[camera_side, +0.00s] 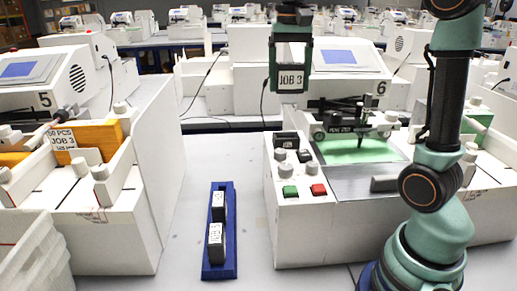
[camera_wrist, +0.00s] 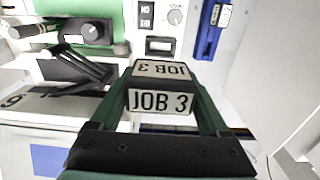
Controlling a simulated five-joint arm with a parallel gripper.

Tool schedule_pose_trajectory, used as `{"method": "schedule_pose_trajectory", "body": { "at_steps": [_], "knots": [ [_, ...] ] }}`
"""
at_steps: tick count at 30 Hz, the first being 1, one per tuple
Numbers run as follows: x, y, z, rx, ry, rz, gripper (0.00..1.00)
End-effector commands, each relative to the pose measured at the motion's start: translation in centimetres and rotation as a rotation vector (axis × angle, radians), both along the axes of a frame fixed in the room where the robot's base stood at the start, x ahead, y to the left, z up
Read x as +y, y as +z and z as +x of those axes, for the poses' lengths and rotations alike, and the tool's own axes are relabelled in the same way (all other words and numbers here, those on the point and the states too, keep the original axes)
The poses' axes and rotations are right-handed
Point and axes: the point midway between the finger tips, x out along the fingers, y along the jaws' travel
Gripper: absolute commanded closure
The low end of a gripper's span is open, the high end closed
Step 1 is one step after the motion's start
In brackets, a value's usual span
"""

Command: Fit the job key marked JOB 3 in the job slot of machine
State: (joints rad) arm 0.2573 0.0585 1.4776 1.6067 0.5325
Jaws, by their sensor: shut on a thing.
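The job key marked JOB 3 (camera_side: 290,79) hangs upright in my gripper (camera_side: 291,60), well above the back of the control panel on machine 6. Its JOB 3 labels also face the camera in the wrist view (camera_wrist: 161,101), between my gripper's two green fingers (camera_wrist: 161,78). My gripper is shut on the key. A dark-framed opening (camera_wrist: 160,46) on the white panel, which looks like the job slot, lies beyond the key and apart from it. A dark part (camera_side: 286,140) shows at the back of that panel in the side view.
A blue rack (camera_side: 219,262) with two dark labelled keys stands left of the machine. Knobs, a green button (camera_side: 290,191) and a red button (camera_side: 318,189) stand on the panel. The pen carriage (camera_side: 356,132) is to the right. Machine 5 (camera_side: 120,225) stands at left.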

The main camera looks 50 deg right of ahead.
Motion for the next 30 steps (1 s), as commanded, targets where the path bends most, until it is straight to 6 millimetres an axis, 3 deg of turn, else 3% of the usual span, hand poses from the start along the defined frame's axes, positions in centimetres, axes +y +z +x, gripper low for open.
{"method": "schedule_pose_trajectory", "body": {
  "at_steps": [21,30],
  "knots": [
    [0.0,-6.4,0.0,0.001,0.004,0.001,0.75],
    [0.0,-7.7,0.0,-0.001,0.004,-0.001,0.75]
  ]
}}
